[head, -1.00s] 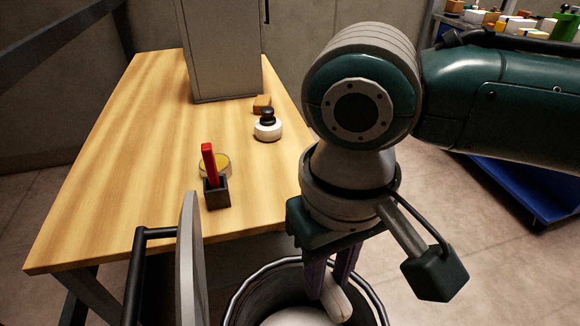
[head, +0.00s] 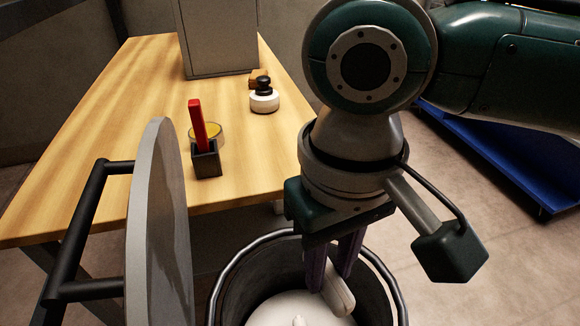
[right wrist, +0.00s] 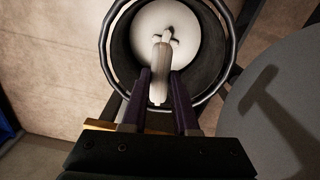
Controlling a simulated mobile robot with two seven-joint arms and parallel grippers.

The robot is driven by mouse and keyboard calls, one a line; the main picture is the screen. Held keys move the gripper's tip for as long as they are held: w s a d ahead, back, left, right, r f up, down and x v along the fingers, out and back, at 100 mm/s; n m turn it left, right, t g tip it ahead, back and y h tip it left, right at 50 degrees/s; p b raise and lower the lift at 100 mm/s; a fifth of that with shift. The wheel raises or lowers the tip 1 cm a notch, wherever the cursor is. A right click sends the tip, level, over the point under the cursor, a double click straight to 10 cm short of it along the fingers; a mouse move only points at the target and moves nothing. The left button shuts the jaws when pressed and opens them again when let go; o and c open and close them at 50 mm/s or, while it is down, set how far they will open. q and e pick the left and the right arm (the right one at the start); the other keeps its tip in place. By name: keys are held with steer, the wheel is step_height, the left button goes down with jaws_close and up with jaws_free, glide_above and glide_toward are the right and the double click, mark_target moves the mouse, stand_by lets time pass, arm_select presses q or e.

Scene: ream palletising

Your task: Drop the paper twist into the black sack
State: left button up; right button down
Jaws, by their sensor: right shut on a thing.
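My right gripper (head: 330,272) is shut on the paper twist (head: 339,294), a pale, slim, rounded piece that hangs down between the dark purple fingers. The right wrist view shows the twist (right wrist: 160,78) between both fingertips, over the mouth of a round, dark-walled container. I cannot tell for certain whether its dark lining (head: 374,296) is the black sack. A white round surface (head: 292,312) with a small raised piece on it lies inside, also visible in the right wrist view (right wrist: 185,45). My left gripper is not in view.
The container has a metal rim (head: 226,270). A grey round panel (head: 158,225) stands upright at its left, beside a black tubular handle (head: 85,220). The wooden table (head: 110,130) holds a red-handled item in a dark holder (head: 206,160), a yellow-topped dish and a white-and-black pot (head: 264,100).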

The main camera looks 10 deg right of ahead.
mark_target(328, 273)
steer(key=c, duration=0.6)
jaws_free()
step_height(328, 273, up, 10)
steer(key=p, duration=0.2)
steer(key=shift+p, duration=0.35)
